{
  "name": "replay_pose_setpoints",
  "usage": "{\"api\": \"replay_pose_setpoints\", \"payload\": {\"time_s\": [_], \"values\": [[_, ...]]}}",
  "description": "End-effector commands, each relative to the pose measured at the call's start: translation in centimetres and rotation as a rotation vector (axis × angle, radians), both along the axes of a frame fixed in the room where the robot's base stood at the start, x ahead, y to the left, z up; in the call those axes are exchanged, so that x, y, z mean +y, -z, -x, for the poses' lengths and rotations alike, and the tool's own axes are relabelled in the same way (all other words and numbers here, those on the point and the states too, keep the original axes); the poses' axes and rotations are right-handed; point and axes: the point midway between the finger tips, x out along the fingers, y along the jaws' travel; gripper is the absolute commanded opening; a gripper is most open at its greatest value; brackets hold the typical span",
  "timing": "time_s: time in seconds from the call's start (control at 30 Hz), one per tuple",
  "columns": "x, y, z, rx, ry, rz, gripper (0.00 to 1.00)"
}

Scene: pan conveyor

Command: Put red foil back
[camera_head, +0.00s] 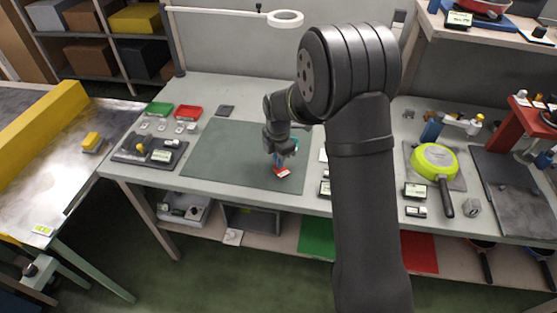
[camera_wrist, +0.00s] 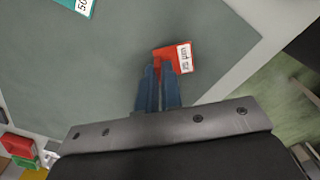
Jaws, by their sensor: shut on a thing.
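The red foil (camera_head: 281,172) is a small flat red piece with a white label. It is over the front part of the dark green mat (camera_head: 222,150). My gripper (camera_head: 278,160) points down and is shut on the foil's edge. In the wrist view, the blue fingertips (camera_wrist: 160,66) meet the near left edge of the red foil (camera_wrist: 168,58), and its label faces the camera. I cannot tell whether the foil touches the mat. A teal piece with a white label (camera_wrist: 82,6) lies on the mat, partly cut off in the wrist view.
A green tray (camera_head: 158,108) and a red tray (camera_head: 188,112) stand at the back left. A dark fixture (camera_head: 150,150) with a small display is left of the mat. A green pan (camera_head: 435,160) stands on the right. The mat's left half is clear. My arm hides part of the bench.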

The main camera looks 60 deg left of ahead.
Motion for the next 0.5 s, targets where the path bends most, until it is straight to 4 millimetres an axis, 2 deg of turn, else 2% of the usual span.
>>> {"api": "replay_pose_setpoints", "payload": {"time_s": [0.37, 0.4, 0.5], "values": [[0.0, 0.6, -0.03, 0.0, 0.0, -0.001, 0.0], [0.01, 0.61, -0.03, 0.0, 0.0, -0.001, 0.1], [0.01, 0.58, -0.03, 0.0, 0.0, -0.001, 0.28]]}}
